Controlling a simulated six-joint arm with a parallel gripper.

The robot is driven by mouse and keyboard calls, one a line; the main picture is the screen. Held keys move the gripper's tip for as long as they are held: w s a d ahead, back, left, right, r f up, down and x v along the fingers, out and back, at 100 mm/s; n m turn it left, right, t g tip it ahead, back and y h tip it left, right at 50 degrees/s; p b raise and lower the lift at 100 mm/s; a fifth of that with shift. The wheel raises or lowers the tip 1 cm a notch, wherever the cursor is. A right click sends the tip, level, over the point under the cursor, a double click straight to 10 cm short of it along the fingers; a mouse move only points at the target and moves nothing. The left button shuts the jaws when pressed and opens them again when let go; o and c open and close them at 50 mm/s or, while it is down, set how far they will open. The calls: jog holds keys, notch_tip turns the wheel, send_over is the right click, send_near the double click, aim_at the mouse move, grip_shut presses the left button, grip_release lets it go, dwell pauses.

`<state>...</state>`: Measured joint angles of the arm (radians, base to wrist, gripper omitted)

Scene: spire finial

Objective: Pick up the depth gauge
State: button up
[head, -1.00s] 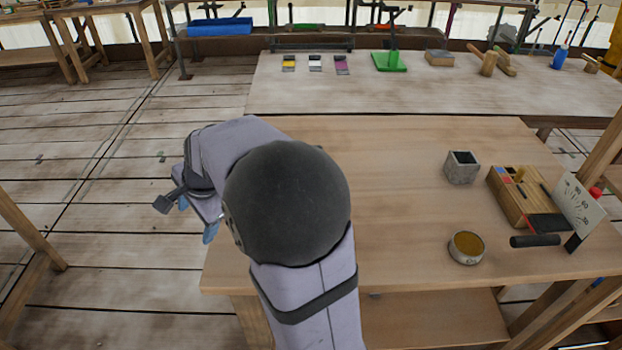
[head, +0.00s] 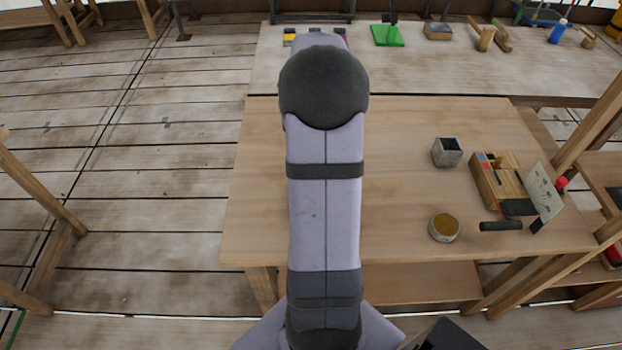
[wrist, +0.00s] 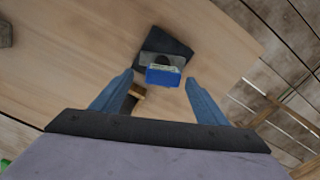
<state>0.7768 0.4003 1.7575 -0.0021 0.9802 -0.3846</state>
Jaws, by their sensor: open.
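In the wrist view, my gripper (wrist: 159,77) is open, with its two blue fingers apart. A small blue block (wrist: 163,76) with a grey part behind it shows between and just beyond the fingertips. It appears to be the depth gauge, but I cannot tell for sure. It lies over a dark flat pad or holder (wrist: 178,45) on the wooden bench. Nothing is visibly held. A small brown piece (wrist: 136,92) is partly hidden near the left finger. In the head view, my arm covers the gripper and this spot.
On the wooden bench (head: 400,120), right of my arm, stand a grey square cup (head: 447,152), a round tin (head: 444,228) and a wooden block with tools (head: 490,185) beside a white dial plate (head: 543,195). The bench between arm and cup is clear.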

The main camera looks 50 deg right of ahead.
jog(key=shift+a+f+p, duration=0.15)
jog(key=shift+f+p, duration=0.65)
jog(key=shift+f, duration=1.05)
jog(key=shift+a+f+p, duration=0.1)
jog(key=shift+f+p, duration=0.7)
jog(key=shift+f, duration=1.05)
jog(key=c, duration=1.4)
jog(key=shift+o, duration=0.2)
jog(key=shift+r, duration=0.1)
jog(key=shift+r+b, duration=1.35)
jog(key=shift+r, duration=3.65)
